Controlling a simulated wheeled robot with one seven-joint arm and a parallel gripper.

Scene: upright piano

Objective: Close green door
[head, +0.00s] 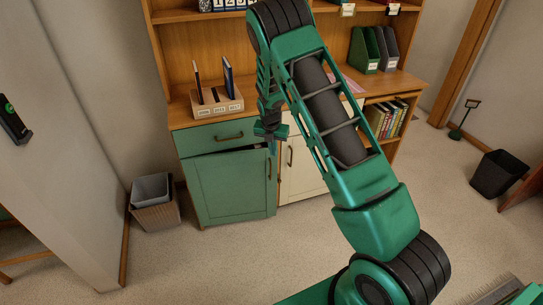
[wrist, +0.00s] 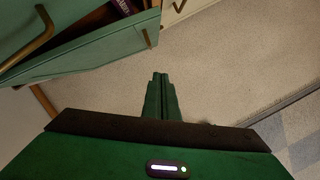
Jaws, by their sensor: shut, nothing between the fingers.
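The green door (head: 235,188) is the lower front of the green cabinet at the left of the desk in the head view. It stands slightly ajar, with a dark gap along its top edge. Its brass handle (head: 269,169) is near its right edge. In the wrist view the green door (wrist: 95,45) shows at upper left, with a dark opening and a book behind it. My gripper (head: 272,147) is in front of the cabinet near the door's upper right corner. In the wrist view my gripper (wrist: 160,78) is shut and empty, with floor beyond its tips. Contact with the door cannot be told.
A green drawer (head: 215,136) with a brass handle sits above the door. A cream door (head: 302,168) stands to its right, partly behind my arm. A wooden organizer (head: 216,103) is on the desktop. A waste bin (head: 155,208) stands left of the cabinet. The floor in front is clear.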

